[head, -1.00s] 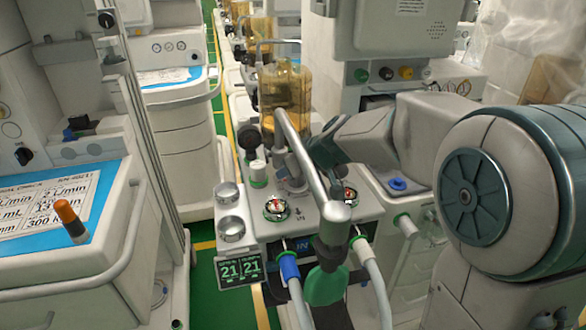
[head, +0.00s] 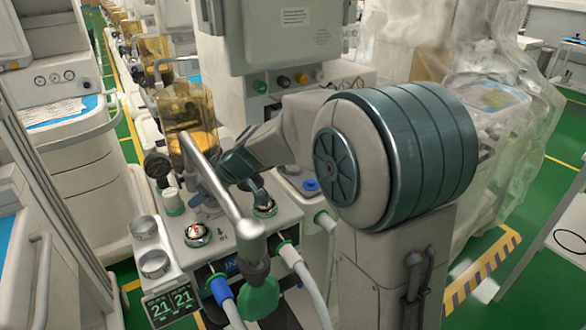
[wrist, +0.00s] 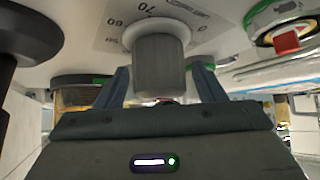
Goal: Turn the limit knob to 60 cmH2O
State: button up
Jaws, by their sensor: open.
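The limit knob (wrist: 160,68) is a grey cylinder with a pale flange, standing out from a printed dial plate (wrist: 118,38). The numbers 50, 60, 70 and 0 show around it in the wrist view; no pointer on the knob is clear to me. My gripper (wrist: 164,88) is open, with one finger on each side of the knob. Narrow gaps seem to lie between fingers and knob; contact is hard to judge. In the head view my gripper (head: 236,166) is partly behind the metal pipe, and I cannot make out the knob.
A curved metal pipe (head: 213,182) passes in front of my gripper. An amber canister (head: 187,112) stands behind. A red-centred round control (wrist: 286,40) is close on the right in the wrist view, and a black part (wrist: 14,48) is on the left.

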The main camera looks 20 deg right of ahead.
jog(key=n+g+p, duration=0.1)
jog(key=p, duration=0.1)
jog(key=n+g+y+p, duration=0.1)
jog(key=n+p, duration=0.1)
jog(key=p, duration=0.1)
jog(key=shift+s+a+r, duration=0.1)
jog(key=shift+s+r, duration=0.05)
jog(key=shift+r, duration=0.15)
jog(key=n+g+p, duration=0.1)
jog(key=p, duration=0.3)
jog(key=n+g+y+p, duration=0.1)
jog(key=n+g+p, duration=0.1)
jog(key=p, duration=0.3)
jog(key=shift+s+a+n, duration=0.1)
jog(key=shift+s+n, duration=0.1)
jog(key=shift+n, duration=0.1)
jog(key=shift+p, duration=0.55)
jog(key=w+b+v, duration=0.1)
jog(key=b+v, duration=0.1)
jog(key=v, duration=1.1)
jog(key=s+d+r+m+h+p, duration=0.2)
jog(key=s+m, duration=0.4)
jog(key=s, duration=0.5)
jog(key=s+d+r+m+t+h+p, duration=0.1)
jog(key=s+d+r+m+h, duration=0.2)
jog(key=s+m, duration=0.4)
jog(key=shift+s+d+r+m+h+p, duration=0.35)
jog(key=shift+s+r+h, duration=0.45)
jog(key=shift+s+h, duration=0.85)
jog(key=shift+s+y, duration=0.35)
